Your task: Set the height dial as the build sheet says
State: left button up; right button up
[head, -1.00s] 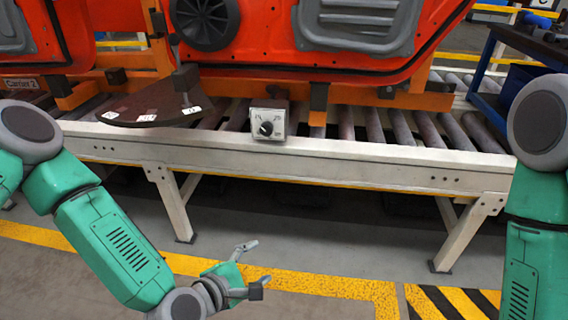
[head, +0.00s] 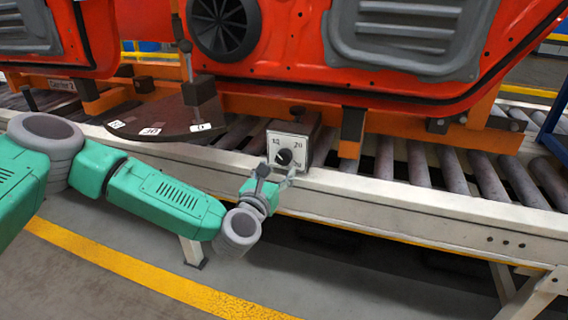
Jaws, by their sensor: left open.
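The height dial is a black round knob (head: 284,157) on a pale square plate (head: 299,138) with printed numbers, set on a box at the conveyor's near edge. A white mark shows on the knob, but its exact setting is too small to read. My left gripper (head: 275,178) is open just below and in front of the dial, its fingers near the plate's lower edge. I cannot tell whether a finger touches the knob. My right gripper is not in view. I see no build sheet that I can make out.
Orange door panels (head: 300,60) hang on a carrier above the roller conveyor (head: 440,165). A dark round plate (head: 165,115) with small white labels lies left of the dial. The white conveyor rail (head: 420,205) runs across in front. The floor before it is clear.

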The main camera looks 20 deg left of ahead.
aim_at(284, 161)
pick_arm(q)
jog(key=w, duration=0.3)
jog(key=w+b, duration=0.1)
jog(key=shift+w+d, duration=0.3)
jog(key=shift+w+a, duration=0.35)
jog(key=shift+w, duration=0.3)
jog(key=shift+d, duration=0.2)
jog(key=c, duration=1.2)
